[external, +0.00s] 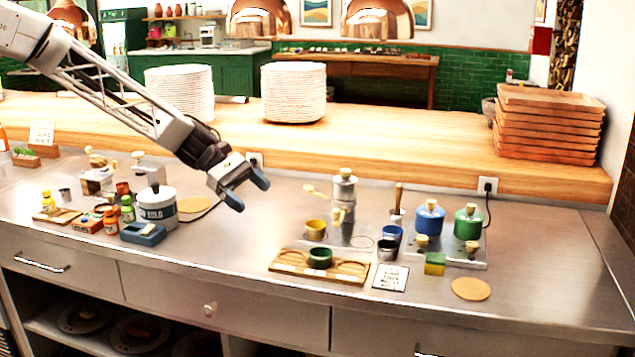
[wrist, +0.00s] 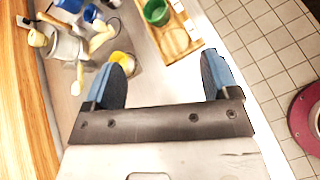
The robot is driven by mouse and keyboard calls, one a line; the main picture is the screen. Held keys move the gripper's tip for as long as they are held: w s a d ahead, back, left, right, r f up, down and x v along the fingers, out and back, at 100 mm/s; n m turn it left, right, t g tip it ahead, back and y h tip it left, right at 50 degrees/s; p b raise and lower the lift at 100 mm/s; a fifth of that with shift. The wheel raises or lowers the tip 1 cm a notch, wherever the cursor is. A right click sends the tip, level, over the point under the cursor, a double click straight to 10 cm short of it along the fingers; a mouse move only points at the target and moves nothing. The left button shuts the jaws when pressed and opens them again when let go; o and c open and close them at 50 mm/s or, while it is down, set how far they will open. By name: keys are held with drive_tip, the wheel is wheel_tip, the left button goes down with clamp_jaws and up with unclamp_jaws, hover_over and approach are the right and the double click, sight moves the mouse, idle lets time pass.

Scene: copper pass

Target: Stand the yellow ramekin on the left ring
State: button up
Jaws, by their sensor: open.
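The yellow ramekin (external: 316,229) stands upright on the counter side, beside the metal hand grinder and behind the wooden ring board (external: 278,267). In the wrist view the yellow ramekin (wrist: 122,60) is partly hidden by the left finger. The green ramekin (external: 320,257) sits on the board's middle ring; it also shows in the wrist view (wrist: 157,12). The left ring (wrist: 174,41) is bare, and the right ring looks bare too. My gripper (external: 248,190) is open and empty, above the counter, left of and higher than the ramekin; its fingers span the wrist view (wrist: 163,78).
The grinder (external: 344,187) with its side handle stands close behind the yellow ramekin. A white pot (external: 158,212) and small bottles crowd the left. Counter left of the board is clear.

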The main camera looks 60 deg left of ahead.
drive_tip(key=s+d+r+m+g+y, duration=0.1)
drive_tip(key=s+d+r+m, duration=0.25)
drive_tip(key=s, duration=0.55)
drive_tip(key=s+d+r+m+g+y, duration=0.1)
drive_tip(key=s+d+r+m+g, duration=0.2)
drive_tip(key=s, duration=0.5)
drive_tip(key=s+d+r+m+y, duration=0.1)
drive_tip(key=s+d+r+m, duration=0.3)
drive_tip(key=s, duration=0.5)
drive_tip(key=s+f+m+y, duration=0.1)
drive_tip(key=s+m+y, duration=0.2)
drive_tip(key=s, duration=1)
drive_tip(key=s+a+f+m+y, duration=0.1)
drive_tip(key=s+m+y, duration=0.2)
drive_tip(key=s+m, duration=0.5)
drive_tip(key=s, duration=0.5)
drive_tip(key=shift+s+a+f+y, duration=0.25)
drive_tip(key=shift+s+f+y, duration=0.05)
drive_tip(key=shift+f, duration=0.1)
